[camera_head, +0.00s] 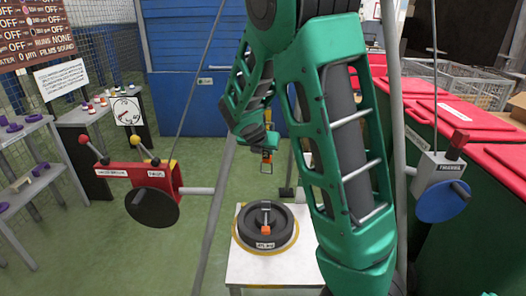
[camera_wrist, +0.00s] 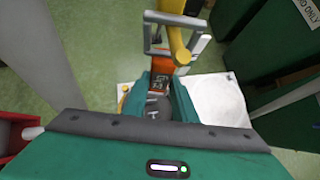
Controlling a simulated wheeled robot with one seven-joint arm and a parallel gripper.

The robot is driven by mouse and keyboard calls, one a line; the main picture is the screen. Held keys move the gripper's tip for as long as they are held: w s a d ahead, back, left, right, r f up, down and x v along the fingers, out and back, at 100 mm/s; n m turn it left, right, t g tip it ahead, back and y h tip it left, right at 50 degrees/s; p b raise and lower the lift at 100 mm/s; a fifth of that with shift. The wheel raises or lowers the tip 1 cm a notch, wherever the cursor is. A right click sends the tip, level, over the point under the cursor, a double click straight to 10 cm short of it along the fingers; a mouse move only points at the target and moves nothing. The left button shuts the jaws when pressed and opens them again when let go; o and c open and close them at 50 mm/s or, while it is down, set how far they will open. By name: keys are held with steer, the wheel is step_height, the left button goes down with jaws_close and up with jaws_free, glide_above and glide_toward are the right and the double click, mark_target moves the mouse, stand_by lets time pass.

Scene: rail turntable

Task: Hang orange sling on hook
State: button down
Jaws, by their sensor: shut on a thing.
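My gripper (camera_head: 268,146) is at the end of my green arm, above and behind the white table. In the wrist view my gripper (camera_wrist: 158,98) is shut on the orange sling (camera_wrist: 160,76), a short labelled piece with a grey metal loop (camera_wrist: 150,42) at its far end. The sling (camera_head: 267,156) also shows small in the head view, its loop hanging below. A thick yellow curved part, which looks like the hook (camera_wrist: 178,42), crosses the loop in the wrist view. I cannot tell whether the loop is around it or only behind it.
A white table (camera_head: 245,274) bears a black round weight (camera_head: 265,240) with an orange-and-grey piece at its centre. A red lever box (camera_head: 150,173) stands left, a grey box with blue disc (camera_head: 443,200) right. Red-lidded green bins (camera_head: 460,120) line the right side.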

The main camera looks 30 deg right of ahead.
stand_by(0.4)
steer(key=c, duration=1.4)
jaws_free()
steer(key=v, duration=1)
steer(key=shift+a+r, duration=0.2)
steer(key=shift+r, duration=0.1)
steer(key=shift+s, duration=0.15)
